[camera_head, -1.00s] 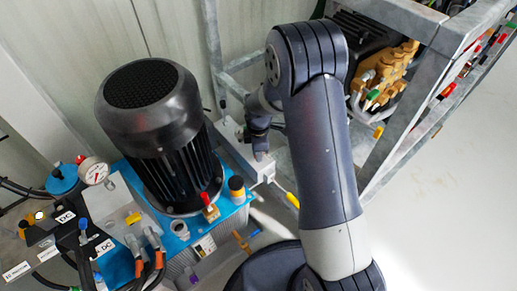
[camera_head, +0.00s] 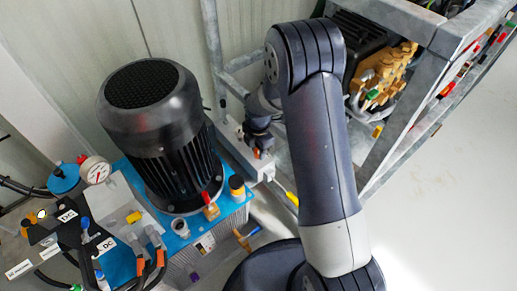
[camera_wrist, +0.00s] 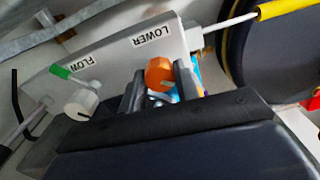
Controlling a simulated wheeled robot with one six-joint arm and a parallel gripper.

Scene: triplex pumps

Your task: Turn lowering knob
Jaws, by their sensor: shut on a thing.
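The lowering knob (camera_wrist: 160,73) is orange and sits on a grey metal box (camera_wrist: 110,42), by an upside-down label reading LOWER (camera_wrist: 151,36). My gripper (camera_wrist: 159,84) is shut on it in the wrist view, one dark finger on each side. The knob's lower part is hidden by my gripper. In the head view my gripper (camera_head: 259,142) is beside the black motor, with a small orange patch showing at its end.
A white knob (camera_wrist: 82,103) stands left of my gripper near the FLOW label. A yellow-handled lever (camera_wrist: 285,8) is at the upper right. The black motor (camera_head: 160,130) and the galvanised frame (camera_head: 403,120) flank my arm. Floor at the right is clear.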

